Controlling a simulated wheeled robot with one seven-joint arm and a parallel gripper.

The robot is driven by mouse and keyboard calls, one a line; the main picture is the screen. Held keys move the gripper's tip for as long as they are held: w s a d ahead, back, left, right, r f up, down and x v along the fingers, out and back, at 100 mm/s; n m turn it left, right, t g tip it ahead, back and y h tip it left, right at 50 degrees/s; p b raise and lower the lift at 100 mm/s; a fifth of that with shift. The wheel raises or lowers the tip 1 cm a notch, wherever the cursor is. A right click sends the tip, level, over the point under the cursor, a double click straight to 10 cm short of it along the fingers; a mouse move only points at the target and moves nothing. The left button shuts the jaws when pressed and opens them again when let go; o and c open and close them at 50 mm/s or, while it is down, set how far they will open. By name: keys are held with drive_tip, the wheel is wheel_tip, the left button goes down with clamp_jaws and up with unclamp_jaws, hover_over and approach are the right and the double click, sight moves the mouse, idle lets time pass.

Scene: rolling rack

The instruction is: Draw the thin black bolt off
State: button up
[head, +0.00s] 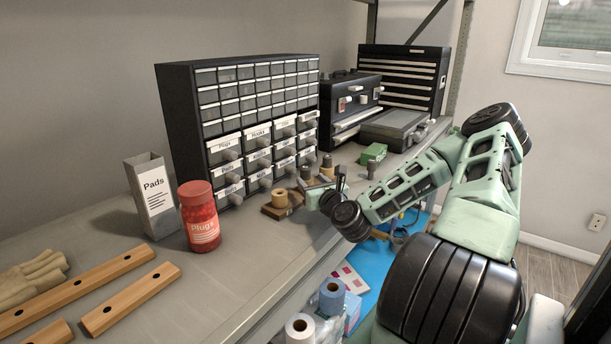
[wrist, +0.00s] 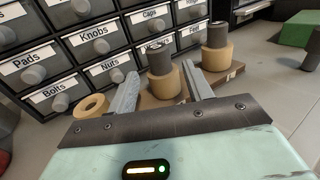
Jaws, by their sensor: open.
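In the wrist view, a wooden base (wrist: 238,72) carries tan rings with dark cylinders standing up from them. One dark bolt (wrist: 159,62) rises from a tan ring (wrist: 166,84) and shows between my fingers. A second dark bolt (wrist: 217,36) stands in another tan ring (wrist: 216,60) to the right. I cannot tell for sure which one is the thin bolt. My gripper (wrist: 160,70) is open, its fingers to either side of the nearer bolt, with no contact visible. In the head view my gripper (head: 324,184) is beside the base (head: 281,210) and hides part of it.
A labelled drawer cabinet (head: 235,110) stands close behind. A red jar (head: 199,217) and a Pads box (head: 152,197) stand left. A green box (head: 374,152) and a dark peg (head: 371,169) are right.

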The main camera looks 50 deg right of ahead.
sight(308, 176)
drive_tip(key=p+x, duration=0.2)
drive_tip(key=x, duration=0.2)
drive_tip(key=shift+w+d+r, duration=0.1)
drive_tip(key=shift+w+r, duration=0.05)
drive_tip(key=shift+w+d, duration=0.2)
drive_tip(key=shift+w, duration=0.25)
clamp_jaws()
